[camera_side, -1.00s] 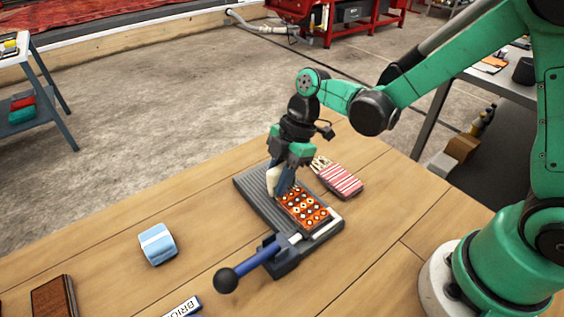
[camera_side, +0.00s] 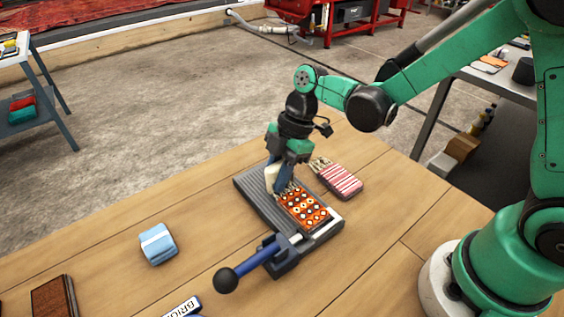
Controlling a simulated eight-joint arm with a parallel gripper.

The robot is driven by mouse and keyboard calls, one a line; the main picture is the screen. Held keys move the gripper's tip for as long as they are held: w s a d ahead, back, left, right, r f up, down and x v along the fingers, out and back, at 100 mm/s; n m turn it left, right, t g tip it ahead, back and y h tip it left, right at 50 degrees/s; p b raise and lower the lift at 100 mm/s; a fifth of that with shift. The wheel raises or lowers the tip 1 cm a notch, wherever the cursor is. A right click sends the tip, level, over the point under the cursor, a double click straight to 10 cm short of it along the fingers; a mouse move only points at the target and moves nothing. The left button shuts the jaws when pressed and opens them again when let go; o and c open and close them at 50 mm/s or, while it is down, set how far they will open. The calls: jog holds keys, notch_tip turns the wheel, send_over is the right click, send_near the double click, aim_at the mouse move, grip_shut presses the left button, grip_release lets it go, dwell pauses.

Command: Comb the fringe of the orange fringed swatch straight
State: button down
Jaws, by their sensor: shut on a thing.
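The orange swatch (camera_side: 304,210), patterned with pale and dark figures, lies flat on a grey ribbed board (camera_side: 256,204). A clamp with a blue handle (camera_side: 262,258) and a black knob holds the board's near end, with a pale bar by the swatch's near edge. My gripper (camera_side: 279,176) is low over the swatch's far end, shut on a small cream-coloured thing (camera_side: 270,178), which is mostly hidden by the fingers. The fringe at that end is largely hidden, and I cannot tell whether it is straight.
A pink-and-white striped swatch (camera_side: 341,181) with a cream fringe lies right of the board. A light blue folded cloth or sponge (camera_side: 157,245) lies at left. A brown block (camera_side: 54,297) and a lettered label (camera_side: 182,307) are at the front. The wooden table between them is clear.

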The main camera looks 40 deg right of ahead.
aim_at(258, 181)
jog(key=shift+f, duration=0.35)
dwell(0.3)
jog(key=shift+w, duration=0.45)
jog(key=shift+w, duration=0.3)
jog(key=shift+w, duration=0.75)
jog(key=shift+w, duration=0.3)
jog(key=shift+w, duration=0.3)
jog(key=shift+r, duration=0.1)
jog(key=shift+r, duration=2.45)
